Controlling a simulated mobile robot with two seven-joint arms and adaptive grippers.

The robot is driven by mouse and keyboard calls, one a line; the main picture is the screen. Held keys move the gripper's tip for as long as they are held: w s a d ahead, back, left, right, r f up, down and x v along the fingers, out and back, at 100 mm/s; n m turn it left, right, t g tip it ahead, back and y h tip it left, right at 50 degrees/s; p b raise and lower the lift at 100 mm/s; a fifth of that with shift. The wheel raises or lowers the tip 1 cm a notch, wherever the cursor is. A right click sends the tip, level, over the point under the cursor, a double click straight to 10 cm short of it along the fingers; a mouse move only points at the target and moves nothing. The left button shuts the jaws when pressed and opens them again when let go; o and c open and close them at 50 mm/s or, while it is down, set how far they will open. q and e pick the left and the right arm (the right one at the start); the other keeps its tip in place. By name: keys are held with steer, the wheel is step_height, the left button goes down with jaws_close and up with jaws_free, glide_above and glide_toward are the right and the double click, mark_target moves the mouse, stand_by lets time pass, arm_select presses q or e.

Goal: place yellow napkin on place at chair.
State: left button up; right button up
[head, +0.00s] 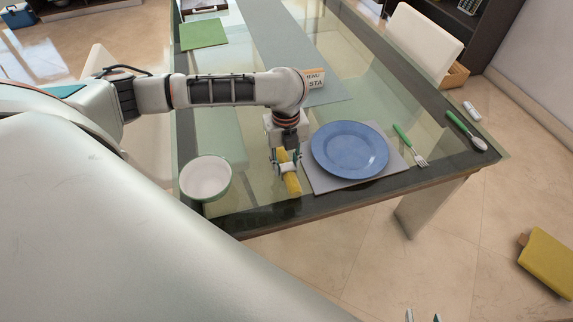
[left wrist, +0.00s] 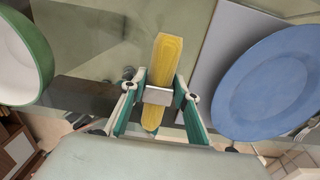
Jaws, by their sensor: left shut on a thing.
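The yellow napkin (head: 292,184) is rolled, with a pale band around its middle in the left wrist view (left wrist: 166,62). My left gripper (head: 286,165) is shut on it, with a finger on each side (left wrist: 157,97). It holds the napkin over the table's near edge, between the white bowl and the grey placemat (head: 319,181). A blue plate (head: 349,150) lies on the mat, close to the right of the napkin. Only the tips of my right gripper (head: 423,316) show at the bottom of the head view, apart and empty.
A white bowl with a green outside (head: 207,177) stands left of the napkin. A green-handled fork (head: 411,146) and spoon (head: 467,132) lie right of the plate. A menu card (head: 315,82) stands behind it. White chairs (head: 424,38) flank the glass table.

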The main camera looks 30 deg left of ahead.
mark_target(286, 163)
stand_by(0.3)
arm_select(q)
steer(key=o, duration=1.1)
steer(key=shift+f, duration=0.1)
step_height(286, 163, up, 12)
steer(key=p, duration=0.3)
steer(key=shift+s, duration=0.1)
